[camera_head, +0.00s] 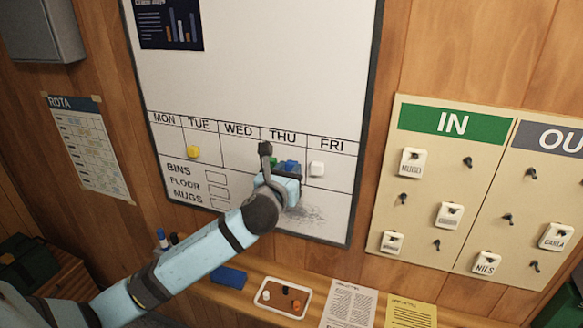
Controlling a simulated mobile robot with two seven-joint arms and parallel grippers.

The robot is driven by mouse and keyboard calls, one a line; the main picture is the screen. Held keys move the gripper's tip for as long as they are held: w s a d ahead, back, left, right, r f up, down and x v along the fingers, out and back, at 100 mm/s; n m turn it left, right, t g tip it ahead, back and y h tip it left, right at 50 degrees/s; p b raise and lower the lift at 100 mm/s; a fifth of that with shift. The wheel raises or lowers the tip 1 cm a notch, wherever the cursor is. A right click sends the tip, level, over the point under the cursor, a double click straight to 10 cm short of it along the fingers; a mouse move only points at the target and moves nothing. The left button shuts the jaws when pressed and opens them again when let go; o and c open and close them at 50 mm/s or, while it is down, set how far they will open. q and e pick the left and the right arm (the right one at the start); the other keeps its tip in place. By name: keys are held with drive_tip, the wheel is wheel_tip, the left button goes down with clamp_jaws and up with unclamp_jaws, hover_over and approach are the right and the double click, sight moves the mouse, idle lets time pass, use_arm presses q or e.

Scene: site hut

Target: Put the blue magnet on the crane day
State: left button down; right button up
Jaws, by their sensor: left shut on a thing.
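My left gripper (283,168) is at the whiteboard (240,60), over the THU column of its weekday row. It is shut on the blue magnet (290,166), which shows just past the jaws. I cannot tell whether the magnet touches the board. A green magnet (273,161) shows beside it, partly hidden by the gripper. A yellow magnet (193,152) is under TUE and a white magnet (317,169) is under FRI. A dark chart (169,24) titled about crane days hangs at the top left of the board; its small labels are unreadable. My right gripper is out of view.
Below the board, a ledge holds a blue eraser (229,277), a white tray (262,305) with small pieces, papers (347,305) and a blue marker (162,238). An IN/OUT board (450,170) with hooks and name tags hangs to the right.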

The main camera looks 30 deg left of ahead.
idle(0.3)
use_arm(q)
drive_tip(key=c, duration=0.8)
unclamp_jaws()
drive_tip(key=shift+b+v, duration=1.6)
drive_tip(key=shift+v, duration=5.3)
drive_tip(key=shift+f, duration=0.1)
